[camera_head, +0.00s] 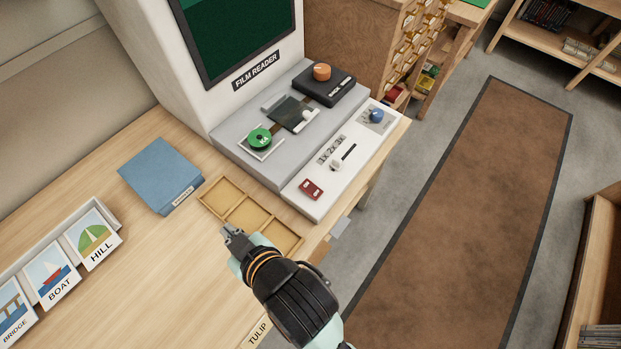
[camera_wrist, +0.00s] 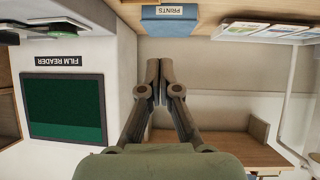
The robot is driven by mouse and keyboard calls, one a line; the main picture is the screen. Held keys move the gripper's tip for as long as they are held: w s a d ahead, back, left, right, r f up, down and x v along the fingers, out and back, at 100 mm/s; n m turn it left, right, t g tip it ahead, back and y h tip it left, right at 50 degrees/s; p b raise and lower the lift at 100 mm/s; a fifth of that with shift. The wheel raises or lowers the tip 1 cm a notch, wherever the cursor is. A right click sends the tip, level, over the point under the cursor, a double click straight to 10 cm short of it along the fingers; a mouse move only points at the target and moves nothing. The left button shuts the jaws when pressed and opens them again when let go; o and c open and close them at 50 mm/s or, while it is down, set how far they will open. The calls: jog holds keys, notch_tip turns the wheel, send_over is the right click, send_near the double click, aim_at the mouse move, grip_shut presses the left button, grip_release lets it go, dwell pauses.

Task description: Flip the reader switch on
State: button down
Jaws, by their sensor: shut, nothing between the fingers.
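The film reader (camera_head: 200,50) stands at the back of the desk with a dark green screen (camera_head: 235,35). On the right strip of its base lies a small red switch (camera_head: 312,188) near the front end. I cannot make out which way it is tipped. My gripper (camera_head: 230,230) is shut and empty over the desk, left of and in front of the switch, apart from it, by the wooden tray. In the wrist view the shut fingers (camera_wrist: 160,68) show upside-down surroundings, with the dark screen (camera_wrist: 65,108) at left. The switch is not in that view.
A compartmented wooden tray (camera_head: 222,212), a blue box (camera_head: 160,175) and picture cards (camera_head: 93,240) occupy the desk.

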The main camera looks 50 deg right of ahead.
jog(key=s+d+p, duration=0.4)
jog(key=d+p, duration=0.1)
jog(key=d, duration=0.6)
jog(key=s+d+y+p, duration=0.1)
jog(key=s+d+p, duration=0.4)
jog(key=d, duration=0.7)
jog(key=shift+g+p, duration=0.3)
jog(key=shift+p, duration=0.25)
jog(key=b, duration=0.3)
send_over(311, 187)
jog(key=s, duration=0.1)
notch_tip(311, 187, down, 6)
jog(key=shift+r, duration=0.1)
jog(key=f, duration=0.3)
jog(key=shift+w+f, duration=0.2)
jog(key=shift+w, duration=0.15)
jog(key=shift+w+f+b, duration=0.1)
jog(key=shift+f+b, duration=0.15)
jog(key=shift+b, duration=0.05)
